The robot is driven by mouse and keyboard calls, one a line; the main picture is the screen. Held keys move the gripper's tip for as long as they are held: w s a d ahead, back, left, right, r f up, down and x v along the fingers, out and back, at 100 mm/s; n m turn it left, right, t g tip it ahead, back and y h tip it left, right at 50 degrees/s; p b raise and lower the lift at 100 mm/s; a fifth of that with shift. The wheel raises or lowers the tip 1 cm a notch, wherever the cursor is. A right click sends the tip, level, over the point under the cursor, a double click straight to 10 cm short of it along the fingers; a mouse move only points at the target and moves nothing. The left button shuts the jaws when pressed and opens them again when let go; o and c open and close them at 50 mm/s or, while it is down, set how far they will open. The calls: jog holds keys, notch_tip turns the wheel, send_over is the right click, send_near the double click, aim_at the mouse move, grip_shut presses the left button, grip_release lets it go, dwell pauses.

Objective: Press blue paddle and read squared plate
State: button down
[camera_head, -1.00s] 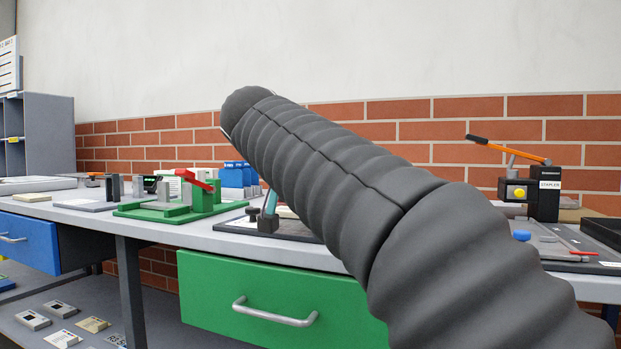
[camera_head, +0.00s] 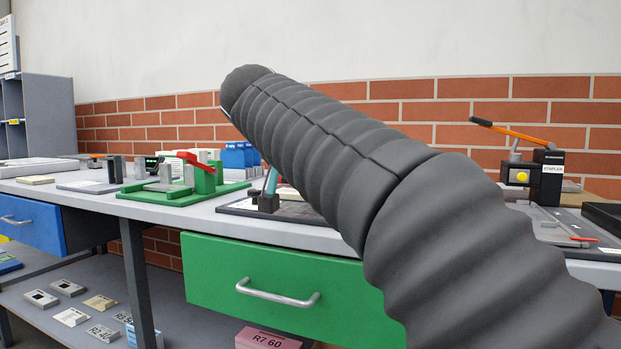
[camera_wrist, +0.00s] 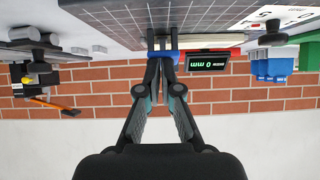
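In the wrist view, which is upside down, a grey plate with a grid of squares (camera_wrist: 185,20) fills the top. A blue paddle (camera_wrist: 166,53) sits at its edge, right at my fingertips. I cannot tell whether the tips touch the paddle. A black display with green digits (camera_wrist: 207,60) beside the paddle reads 0 mm, inverted.
In the head view a green fixture with a red lever (camera_head: 200,170) and blue boxes (camera_head: 237,156) stand left of my arm. A green drawer (camera_head: 215,270) is shut below the bench; a brick wall (camera_head: 420,100) rises behind.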

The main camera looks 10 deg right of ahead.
jog(key=w+r+p+v, duration=0.1)
jog(key=p+v, duration=0.3)
jog(key=v, duration=0.9)
jog(key=shift+d+r, duration=0.25)
jog(key=shift+r, duration=0.05)
jog(key=a+f+n+g+y, duration=0.1)
jog(key=a+f+n+y, duration=0.1)
jog(key=f+n, duration=0.5)
jog(key=a+f+n+g+y, duration=0.1)
jog(key=a+f+n+y, duration=0.15)
jog(key=f, duration=0.75)
jog(key=s+d+f+m+g+p, duration=0.2)
jog(key=s+d+f+m, duration=0.1)
jog(key=s+d+f, duration=1.4)
jog(key=shift+s+d+f+m+y+p, duration=0.25)
jog(key=shift+s+f+m+y+p, duration=0.15)
jog(key=shift+s+f, duration=1.1)
